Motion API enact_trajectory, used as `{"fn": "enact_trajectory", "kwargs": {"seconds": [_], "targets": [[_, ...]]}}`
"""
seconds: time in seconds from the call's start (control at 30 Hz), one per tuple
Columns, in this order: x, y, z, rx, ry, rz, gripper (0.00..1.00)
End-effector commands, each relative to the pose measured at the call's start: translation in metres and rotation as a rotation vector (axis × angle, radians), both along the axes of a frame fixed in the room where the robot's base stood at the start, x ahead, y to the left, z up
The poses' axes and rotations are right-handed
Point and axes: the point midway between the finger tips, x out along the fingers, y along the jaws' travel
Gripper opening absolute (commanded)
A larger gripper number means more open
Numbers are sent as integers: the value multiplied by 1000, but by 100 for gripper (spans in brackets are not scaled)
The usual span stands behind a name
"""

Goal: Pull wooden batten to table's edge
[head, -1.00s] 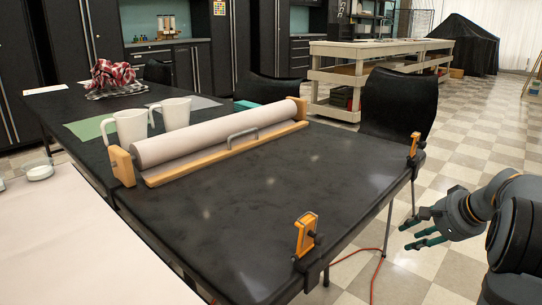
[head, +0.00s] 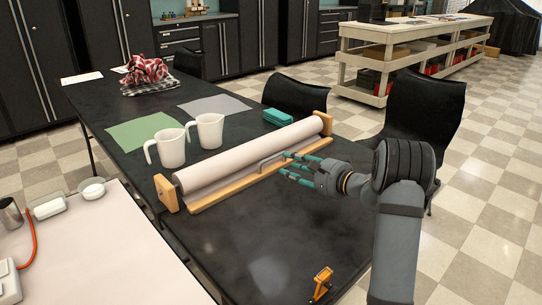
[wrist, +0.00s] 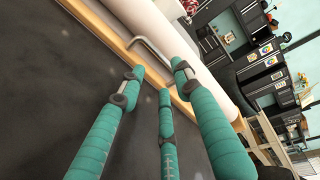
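The wooden batten (head: 228,193) is a long light strip on the black table (head: 250,240), lying along the front of a pale paper roll (head: 225,170). A grey bar handle (head: 268,161) stands on the batten; it also shows in the wrist view (wrist: 150,46). My gripper (head: 288,166) has teal fingers spread apart. Its fingertips are beside the handle's right end in the head view. In the wrist view my gripper (wrist: 158,78) points at the batten (wrist: 118,43) and handle with nothing between the fingers. Whether a fingertip touches the handle I cannot tell.
Wooden end blocks (head: 166,193) hold the roll. Two white mugs (head: 170,148), a green sheet (head: 140,130) and a teal case (head: 278,117) are behind it. An orange clamp (head: 322,281) sits at the near edge.

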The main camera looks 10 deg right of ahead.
Motion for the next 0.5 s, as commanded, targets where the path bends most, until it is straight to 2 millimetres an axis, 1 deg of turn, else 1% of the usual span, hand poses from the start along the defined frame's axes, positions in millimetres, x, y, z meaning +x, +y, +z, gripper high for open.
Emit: {"fn": "enact_trajectory", "kwargs": {"seconds": [0.1,0.3,0.5], "targets": [[16,13,-4,-1,0,6,33],[47,32,-11,-1,0,5,33],[69,46,-16,-2,0,4,33]]}}
